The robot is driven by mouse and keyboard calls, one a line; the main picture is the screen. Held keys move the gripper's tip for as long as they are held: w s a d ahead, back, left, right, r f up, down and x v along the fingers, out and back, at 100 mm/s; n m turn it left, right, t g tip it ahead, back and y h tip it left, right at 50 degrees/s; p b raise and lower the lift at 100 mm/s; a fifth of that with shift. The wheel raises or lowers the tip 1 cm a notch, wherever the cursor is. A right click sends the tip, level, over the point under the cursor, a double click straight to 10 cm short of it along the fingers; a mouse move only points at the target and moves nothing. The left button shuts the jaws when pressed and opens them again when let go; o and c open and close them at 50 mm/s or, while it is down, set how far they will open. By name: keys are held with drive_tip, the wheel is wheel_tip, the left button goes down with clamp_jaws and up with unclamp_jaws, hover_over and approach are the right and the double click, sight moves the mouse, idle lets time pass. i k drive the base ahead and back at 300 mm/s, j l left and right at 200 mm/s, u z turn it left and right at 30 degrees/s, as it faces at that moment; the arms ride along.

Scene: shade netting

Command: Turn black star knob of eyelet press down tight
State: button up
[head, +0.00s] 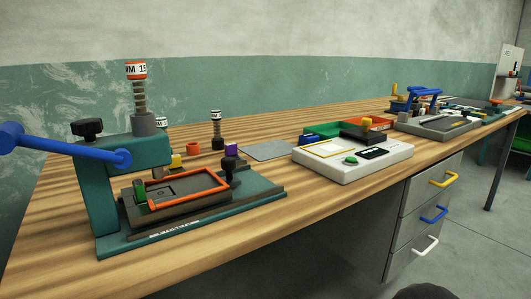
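The eyelet press (95,200) is a teal C-frame with a blue lever (65,147), standing at the near left of the wooden bench. A black lobed knob (88,128) sits on top of its frame at the left. An orange-rimmed frame (205,176) lies on the press bed. My gripper is not in view.
A spring post with a white-and-red label (137,70) rises from the press head. Behind are a smaller post (216,125) and a grey sheet (267,150). A white device (350,165) with a green button is to the right. Drawers (425,215) are under the bench.

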sight(88, 128)
drive_tip(key=u, duration=1.55)
